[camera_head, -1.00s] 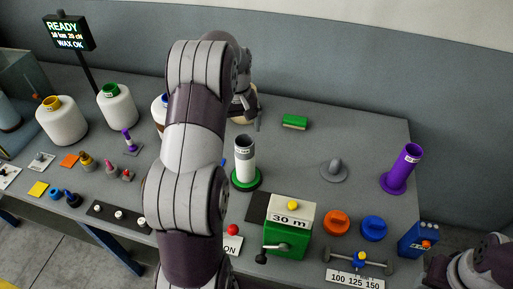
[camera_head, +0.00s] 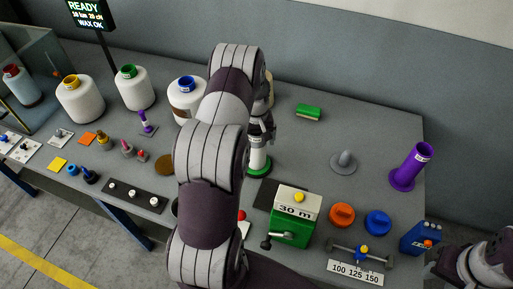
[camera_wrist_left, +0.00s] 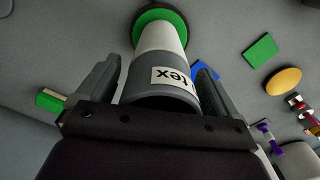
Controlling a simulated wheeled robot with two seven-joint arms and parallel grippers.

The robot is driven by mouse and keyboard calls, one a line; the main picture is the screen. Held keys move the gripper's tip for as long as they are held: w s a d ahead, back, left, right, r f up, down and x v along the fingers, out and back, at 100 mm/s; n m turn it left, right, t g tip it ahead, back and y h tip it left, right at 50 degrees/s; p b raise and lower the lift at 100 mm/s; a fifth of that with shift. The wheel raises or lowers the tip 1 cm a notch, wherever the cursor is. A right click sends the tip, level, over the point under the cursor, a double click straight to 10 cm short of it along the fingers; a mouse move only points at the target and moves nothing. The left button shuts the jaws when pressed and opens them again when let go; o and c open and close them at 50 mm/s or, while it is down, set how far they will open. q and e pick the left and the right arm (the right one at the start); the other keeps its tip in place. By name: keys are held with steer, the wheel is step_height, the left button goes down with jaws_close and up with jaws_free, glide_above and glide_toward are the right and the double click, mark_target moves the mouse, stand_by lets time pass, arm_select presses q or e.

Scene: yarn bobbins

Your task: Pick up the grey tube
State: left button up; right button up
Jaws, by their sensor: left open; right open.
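The grey tube (camera_wrist_left: 160,88) has a grey end, a white middle and a label. It stands upright on a green round base (camera_head: 259,170). My left gripper (camera_head: 262,128) is at its upper end, and my arm hides part of it in the head view. In the left wrist view my left gripper (camera_wrist_left: 153,72) is open, with one finger on each side of the tube. I cannot tell whether the fingers touch it. My right gripper (camera_head: 434,271) is at the lower right edge, away from the tube, open and partly cut off.
A green counter box (camera_head: 292,232) marked 30 m stands in front of the tube. A purple tube (camera_head: 410,168) stands at the right. White yarn bobbins (camera_head: 80,100) stand at the left.

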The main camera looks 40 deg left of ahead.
arm_select(q)
steer(key=c, duration=1.4)
steer(key=shift+o, duration=0.2)
steer(key=shift+r, duration=0.35)
step_height(320, 180, up, 9)
steer(key=b, duration=0.2)
steer(key=shift+r+b, duration=0.15)
steer(key=shift+b, duration=0.15)
